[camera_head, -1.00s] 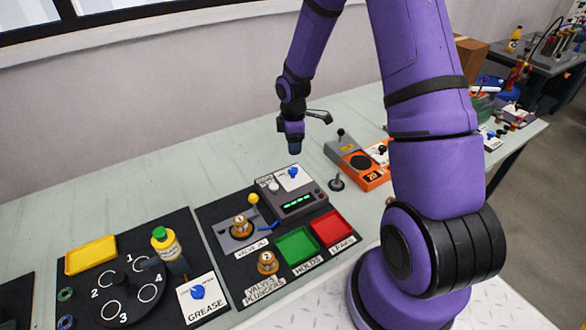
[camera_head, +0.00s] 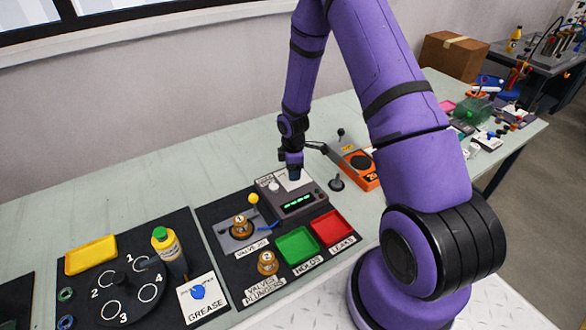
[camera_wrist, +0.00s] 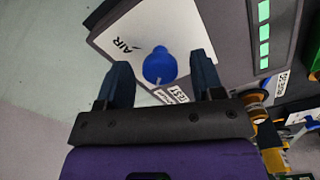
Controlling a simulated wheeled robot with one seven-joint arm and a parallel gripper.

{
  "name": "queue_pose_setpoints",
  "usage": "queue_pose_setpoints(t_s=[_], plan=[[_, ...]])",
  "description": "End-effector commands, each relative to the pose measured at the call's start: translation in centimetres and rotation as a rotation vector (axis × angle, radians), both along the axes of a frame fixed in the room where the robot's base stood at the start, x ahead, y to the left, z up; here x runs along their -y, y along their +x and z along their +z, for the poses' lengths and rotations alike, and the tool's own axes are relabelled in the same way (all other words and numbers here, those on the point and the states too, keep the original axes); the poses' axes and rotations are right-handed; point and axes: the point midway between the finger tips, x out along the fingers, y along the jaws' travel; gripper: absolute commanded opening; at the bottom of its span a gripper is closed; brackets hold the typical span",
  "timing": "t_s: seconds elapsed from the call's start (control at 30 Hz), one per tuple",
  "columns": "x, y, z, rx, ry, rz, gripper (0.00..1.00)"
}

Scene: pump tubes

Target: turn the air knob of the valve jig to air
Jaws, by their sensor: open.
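In the head view my gripper (camera_head: 293,172) is over the back of the grey valve jig (camera_head: 303,203) and hides the knob.
The jig's green display (camera_head: 298,201) is beside the knob plate. A brass valve (camera_head: 240,225), a green tray (camera_head: 297,245) and a red tray (camera_head: 333,227) are in front. An orange device (camera_head: 360,172) stands to the right.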

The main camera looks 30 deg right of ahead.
Motion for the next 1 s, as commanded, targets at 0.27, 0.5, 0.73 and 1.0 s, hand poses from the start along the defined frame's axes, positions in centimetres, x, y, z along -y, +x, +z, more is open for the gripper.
queue_pose_setpoints(t_s=[0.27, 0.5, 0.73, 1.0], plan=[[0.00, 0.00, -0.01, 0.000, 0.000, 0.000, 0.47], [0.00, 0.00, -0.01, 0.000, 0.000, 0.000, 0.12], [0.00, 0.00, 0.00, 0.000, 0.000, -0.029, 0.12], [0.01, 0.01, 0.00, 0.000, -0.001, -0.176, 0.12]])
